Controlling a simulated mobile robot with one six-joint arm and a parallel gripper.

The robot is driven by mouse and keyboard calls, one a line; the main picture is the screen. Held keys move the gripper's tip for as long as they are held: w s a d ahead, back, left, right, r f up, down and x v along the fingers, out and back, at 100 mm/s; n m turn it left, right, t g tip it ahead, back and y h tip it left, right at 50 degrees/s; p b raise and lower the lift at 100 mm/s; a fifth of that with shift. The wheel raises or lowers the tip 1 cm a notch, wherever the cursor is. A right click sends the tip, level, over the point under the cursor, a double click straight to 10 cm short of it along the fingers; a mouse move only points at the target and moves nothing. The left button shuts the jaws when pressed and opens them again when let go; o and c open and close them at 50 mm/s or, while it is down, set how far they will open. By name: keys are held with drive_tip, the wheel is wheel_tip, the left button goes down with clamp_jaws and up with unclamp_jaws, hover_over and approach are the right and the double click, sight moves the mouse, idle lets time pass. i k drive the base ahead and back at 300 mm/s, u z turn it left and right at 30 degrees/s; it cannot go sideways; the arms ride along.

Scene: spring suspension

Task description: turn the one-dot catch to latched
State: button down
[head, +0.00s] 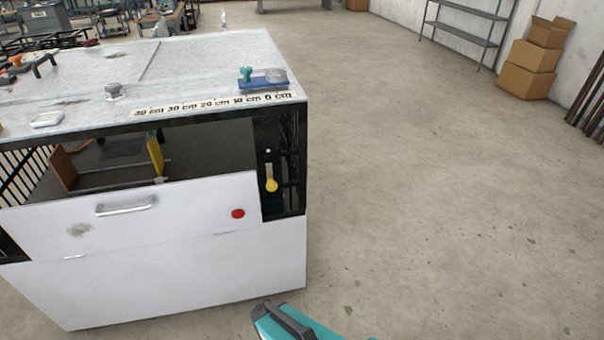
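A yellow catch (270,180) with a lever and a rounded lower end is on the dark panel at the right of the cabinet's front. The lever appears roughly upright, with the rounded end down. A small white dot (268,151) shows just above it; I take this to be the one-dot catch. Whether it is latched I cannot tell. A teal and dark grey part of my arm (285,322) shows at the bottom edge, below and apart from the cabinet. My gripper's fingers do not show.
The cabinet's white front (170,270) has a metal handle (125,206) and a red button (238,213). On top are a centimetre scale (212,104) and a blue block with a teal knob (262,82). The floor at right is clear, with boxes (529,70) and shelving (462,32) behind.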

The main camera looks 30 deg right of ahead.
sight(271, 186)
drive_tip(key=z, duration=0.75)
drive_tip(key=i, duration=0.55)
drive_tip(key=k, duration=0.55)
drive_tip(key=u, duration=0.15)
drive_tip(key=i, duration=0.3)
